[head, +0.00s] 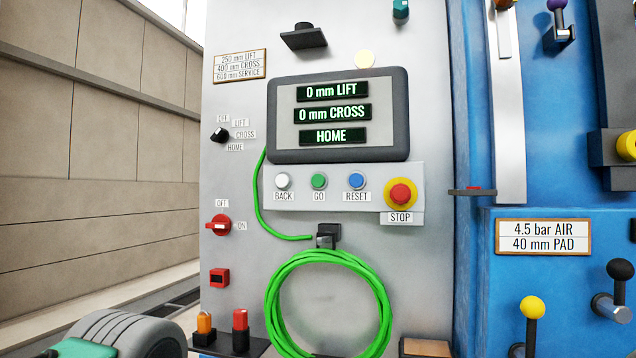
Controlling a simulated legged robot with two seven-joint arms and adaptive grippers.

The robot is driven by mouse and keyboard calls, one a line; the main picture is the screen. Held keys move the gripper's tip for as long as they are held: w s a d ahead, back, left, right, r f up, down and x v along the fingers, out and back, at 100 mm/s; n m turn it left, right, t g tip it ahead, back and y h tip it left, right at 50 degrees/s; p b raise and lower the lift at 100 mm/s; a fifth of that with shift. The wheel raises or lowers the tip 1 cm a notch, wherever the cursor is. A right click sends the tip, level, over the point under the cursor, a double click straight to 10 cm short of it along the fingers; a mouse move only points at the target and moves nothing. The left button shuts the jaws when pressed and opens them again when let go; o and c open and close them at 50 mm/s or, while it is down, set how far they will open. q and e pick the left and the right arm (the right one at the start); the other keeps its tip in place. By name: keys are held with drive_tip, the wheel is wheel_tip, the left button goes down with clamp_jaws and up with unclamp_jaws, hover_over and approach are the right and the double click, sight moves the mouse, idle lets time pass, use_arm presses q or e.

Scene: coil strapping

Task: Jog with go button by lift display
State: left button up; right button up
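The lift display (338,114) is a dark-framed screen on the grey panel. Its green lines read 0 mm LIFT, 0 mm CROSS and HOME. The green GO button (319,181) sits on a light strip below it, between the white BACK button (283,181) and the blue RESET button (356,181). The red STOP button (400,194) on a yellow base is to their right. A black selector knob (220,134) at left has labels OFF, LIFT, CROSS and HOME; its setting is hard to tell.
A green hose coil (330,258) hangs below the buttons. A red OFF/ON switch (218,225) is at left. A sign (239,66) lists 250 mm LIFT. Blue machinery with levers stands at right.

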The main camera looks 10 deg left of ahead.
use_arm(q)
drive_tip(key=shift+c, duration=0.5)
clamp_jaws()
idle(0.7)
